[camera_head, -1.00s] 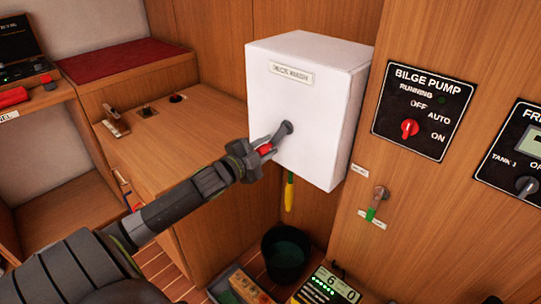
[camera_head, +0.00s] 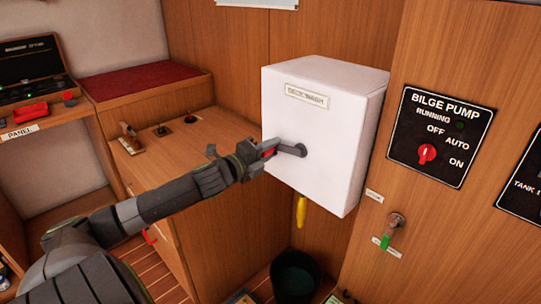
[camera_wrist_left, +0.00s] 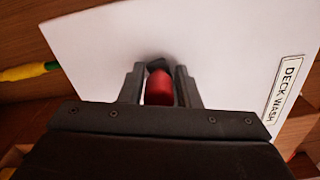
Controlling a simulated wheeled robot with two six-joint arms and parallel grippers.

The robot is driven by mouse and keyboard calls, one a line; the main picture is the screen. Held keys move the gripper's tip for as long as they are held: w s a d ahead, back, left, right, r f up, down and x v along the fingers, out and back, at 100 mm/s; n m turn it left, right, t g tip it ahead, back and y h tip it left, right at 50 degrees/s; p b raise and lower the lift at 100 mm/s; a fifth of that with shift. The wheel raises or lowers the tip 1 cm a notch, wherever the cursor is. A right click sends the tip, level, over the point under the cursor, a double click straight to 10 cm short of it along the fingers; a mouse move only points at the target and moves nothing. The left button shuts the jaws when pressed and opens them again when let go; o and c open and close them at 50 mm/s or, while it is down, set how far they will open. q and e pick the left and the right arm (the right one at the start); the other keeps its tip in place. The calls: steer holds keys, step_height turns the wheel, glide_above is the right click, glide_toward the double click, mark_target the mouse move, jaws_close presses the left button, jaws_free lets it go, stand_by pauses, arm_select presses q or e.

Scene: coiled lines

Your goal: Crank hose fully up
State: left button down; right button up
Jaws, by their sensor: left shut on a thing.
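A white box labelled DECK WASH (camera_head: 315,125) is fixed to the wood wall. A dark crank (camera_head: 296,150) on its front points left from its hub. My left gripper (camera_head: 262,153) is shut on the crank's red knob (camera_head: 269,153); in the left wrist view the knob (camera_wrist_left: 159,88) sits between the two fingers. A yellow hose end (camera_head: 301,211) hangs just below the box; yellow and green show in the left wrist view (camera_wrist_left: 28,72). The rest of the hose is hidden. My right gripper is not in view.
A bilge pump panel (camera_head: 440,135) and a small tap with a green handle (camera_head: 391,231) are to the right. A dark bucket (camera_head: 296,277) stands on the floor below. A wood counter (camera_head: 185,150) lies left, under my left arm.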

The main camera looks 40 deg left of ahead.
arm_select(q)
steer(key=shift+r+m, duration=0.2)
steer(key=shift+m, duration=0.2)
steer(key=c, duration=1.2)
jaws_free()
steer(key=shift+d, duration=0.1)
steer(key=shift+s+r, duration=0.1)
steer(key=shift+s, duration=0.05)
